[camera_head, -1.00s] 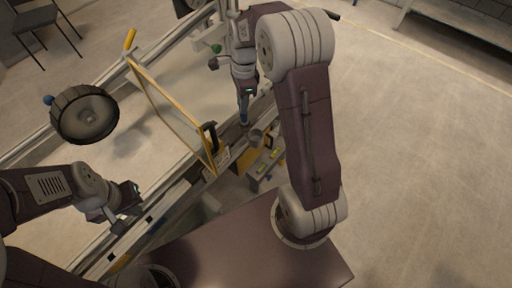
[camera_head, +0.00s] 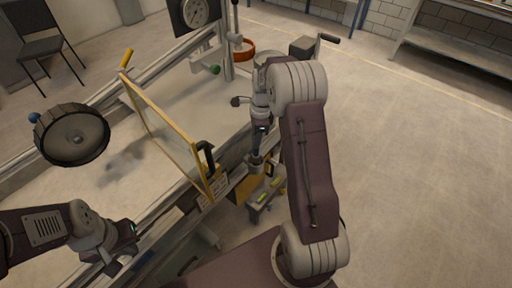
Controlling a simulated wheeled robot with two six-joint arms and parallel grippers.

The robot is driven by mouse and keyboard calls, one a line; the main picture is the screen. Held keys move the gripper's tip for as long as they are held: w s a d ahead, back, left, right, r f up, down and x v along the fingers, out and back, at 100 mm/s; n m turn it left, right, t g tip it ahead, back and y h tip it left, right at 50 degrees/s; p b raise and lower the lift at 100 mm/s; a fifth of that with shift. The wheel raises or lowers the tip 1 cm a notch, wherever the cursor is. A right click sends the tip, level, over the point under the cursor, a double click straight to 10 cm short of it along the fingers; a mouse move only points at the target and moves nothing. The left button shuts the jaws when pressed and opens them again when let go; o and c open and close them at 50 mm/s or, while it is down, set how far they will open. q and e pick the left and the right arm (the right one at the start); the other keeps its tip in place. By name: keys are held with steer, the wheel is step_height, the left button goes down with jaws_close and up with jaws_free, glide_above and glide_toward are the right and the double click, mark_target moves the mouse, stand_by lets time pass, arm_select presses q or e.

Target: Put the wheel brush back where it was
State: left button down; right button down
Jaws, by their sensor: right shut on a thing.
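My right gripper (camera_head: 259,138) points down beside the sandbed's near rail and is shut on the wheel brush (camera_head: 256,151), a small, thin, dark bluish thing. The brush hangs down from the jaws at the mouth of a small grey cup (camera_head: 255,165). I cannot tell whether its lower end is inside the cup or just above it. My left gripper (camera_head: 128,245) is at the lower left, over the near rail and away from the brush. Its fingers are too small and dark to tell whether they are open.
A black-rimmed wheel (camera_head: 72,135) stands at the left of the sandbed (camera_head: 165,95). A yellow-framed clear panel (camera_head: 165,130) with a black handle rises between the arms. A small bench (camera_head: 265,197) with yellow items is below the cup. A dial (camera_head: 194,12) stands at the back. Floor at right is clear.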

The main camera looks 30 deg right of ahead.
mark_target(256, 151)
arm_select(q)
steer(key=shift+f, duration=0.2)
arm_select(e)
steer(key=shift+f, duration=1.8)
steer(key=c, duration=1.2)
jaws_free()
steer(key=shift+f, duration=0.1)
steer(key=shift+c, duration=0.2)
